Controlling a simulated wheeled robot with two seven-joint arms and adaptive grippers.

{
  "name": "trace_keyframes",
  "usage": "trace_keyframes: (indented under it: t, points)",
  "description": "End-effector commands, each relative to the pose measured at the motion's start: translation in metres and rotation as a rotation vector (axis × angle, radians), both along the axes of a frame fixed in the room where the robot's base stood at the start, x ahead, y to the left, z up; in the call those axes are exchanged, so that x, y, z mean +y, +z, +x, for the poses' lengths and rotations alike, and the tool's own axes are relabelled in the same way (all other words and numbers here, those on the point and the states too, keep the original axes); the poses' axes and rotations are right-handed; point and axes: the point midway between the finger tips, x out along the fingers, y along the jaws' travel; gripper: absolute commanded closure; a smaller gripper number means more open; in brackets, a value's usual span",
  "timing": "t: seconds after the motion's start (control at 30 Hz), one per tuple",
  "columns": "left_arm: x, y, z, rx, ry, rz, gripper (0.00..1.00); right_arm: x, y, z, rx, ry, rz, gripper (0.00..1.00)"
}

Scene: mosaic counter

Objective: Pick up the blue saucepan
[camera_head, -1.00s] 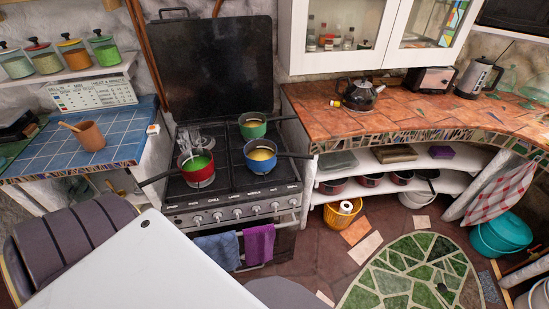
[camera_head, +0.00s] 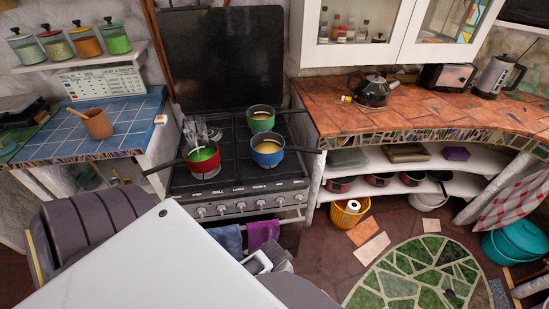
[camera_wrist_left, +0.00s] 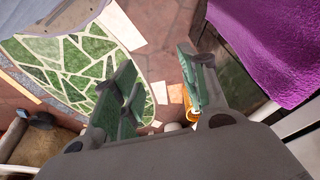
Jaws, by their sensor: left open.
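The blue saucepan (camera_head: 268,159) stands on the stove's front right burner, with yellowish contents and its dark handle pointing right. A red saucepan (camera_head: 203,164) with green contents is to its left, its handle pointing left. A green saucepan (camera_head: 262,124) is just behind the blue one. My left gripper (camera_head: 258,262) is low in front of the stove, near the purple towel, well below and apart from the blue saucepan. In the left wrist view its fingers (camera_wrist_left: 160,85) are spread and empty. My right gripper is not in view.
The black stove (camera_head: 232,180) has its dark lid raised behind. Towels (camera_head: 263,233) hang on its front. A grey chair (camera_head: 85,235) and a white slab (camera_head: 170,260) fill the lower left. Glassware (camera_head: 200,133) stands behind the red pan. A kettle (camera_head: 372,92) is on the right counter.

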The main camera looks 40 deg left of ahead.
Motion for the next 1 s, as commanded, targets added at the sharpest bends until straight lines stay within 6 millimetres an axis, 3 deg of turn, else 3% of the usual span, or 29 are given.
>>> trace_keyframes:
  t: [0.27,0.5,1.0]
  points:
    - [0.003,0.070,0.025,-0.082,-0.065,-0.005,0.57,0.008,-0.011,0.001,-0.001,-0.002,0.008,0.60]
    - [0.013,0.134,0.055,-0.238,-0.233,0.012,0.57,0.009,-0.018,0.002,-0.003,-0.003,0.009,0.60]
    - [0.047,0.206,0.118,-0.602,-0.574,0.186,0.57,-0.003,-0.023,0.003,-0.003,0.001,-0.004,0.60]
